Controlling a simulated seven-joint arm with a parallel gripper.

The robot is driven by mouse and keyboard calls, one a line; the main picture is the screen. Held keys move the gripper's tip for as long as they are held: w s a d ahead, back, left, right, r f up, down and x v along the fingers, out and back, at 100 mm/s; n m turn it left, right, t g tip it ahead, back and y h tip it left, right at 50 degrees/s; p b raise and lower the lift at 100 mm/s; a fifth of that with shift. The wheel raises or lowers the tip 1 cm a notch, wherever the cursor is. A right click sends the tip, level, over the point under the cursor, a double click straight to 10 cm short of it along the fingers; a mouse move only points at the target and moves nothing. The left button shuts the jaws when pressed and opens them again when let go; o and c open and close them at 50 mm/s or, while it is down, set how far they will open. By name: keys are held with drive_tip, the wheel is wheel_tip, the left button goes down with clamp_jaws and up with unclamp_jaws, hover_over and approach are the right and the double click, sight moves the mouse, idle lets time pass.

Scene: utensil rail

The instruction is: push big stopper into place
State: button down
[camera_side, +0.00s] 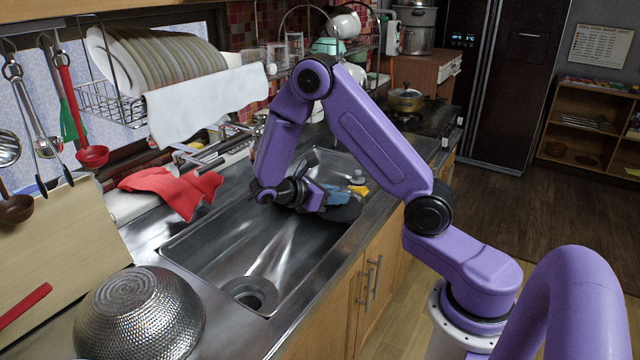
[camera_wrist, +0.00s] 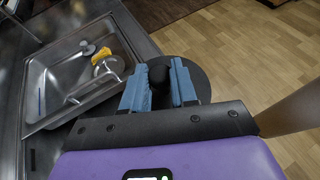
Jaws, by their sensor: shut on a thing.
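The big stopper is a wide dark disc with a black knob, seen in the wrist view (camera_wrist: 200,80) and partly in the side view (camera_side: 345,212). My gripper (camera_wrist: 158,88) has blue fingers shut on the knob, one on each side. In the side view my gripper (camera_side: 335,196) holds the stopper around the divider between the two sink basins; its exact height is unclear. The near basin's round drain opening (camera_side: 250,290) is uncovered, toward the lower left of my gripper. My gripper hides part of the disc.
The far basin (camera_wrist: 45,85) holds a yellow sponge (camera_wrist: 101,56) and small metal things. An upturned metal colander (camera_side: 140,315) stands at the near left. A red cloth (camera_side: 172,188) hangs toward the sink's back edge. The near basin (camera_side: 215,250) is otherwise clear.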

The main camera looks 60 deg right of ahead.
drive_tip(key=s+a+f+m+g+y, duration=0.2)
drive_tip(key=s+a+m+g+y, duration=0.2)
drive_tip(key=m+g, duration=0.2)
drive_tip(key=w+a+f+m+y, duration=0.1)
drive_tip(key=w+a+m+y, duration=0.1)
drive_tip(key=a+m+y, duration=1.25)
drive_tip(key=w+d+r+m+t+y, duration=0.1)
drive_tip(key=w+r+m+t+y, duration=0.2)
drive_tip(key=w+m+t, duration=0.6)
drive_tip(key=w+d+r+m+t+y, duration=0.2)
drive_tip(key=w+r+m+t, duration=0.1)
drive_tip(key=w+m+t, duration=0.6)
wheel_tip(320, 180, down, 22)
drive_tip(key=w+n, duration=0.1)
drive_tip(key=shift+a, duration=0.3)
drive_tip(key=shift+r+y, duration=0.1)
drive_tip(key=shift+y, duration=0.15)
drive_tip(key=shift+f, duration=2.9)
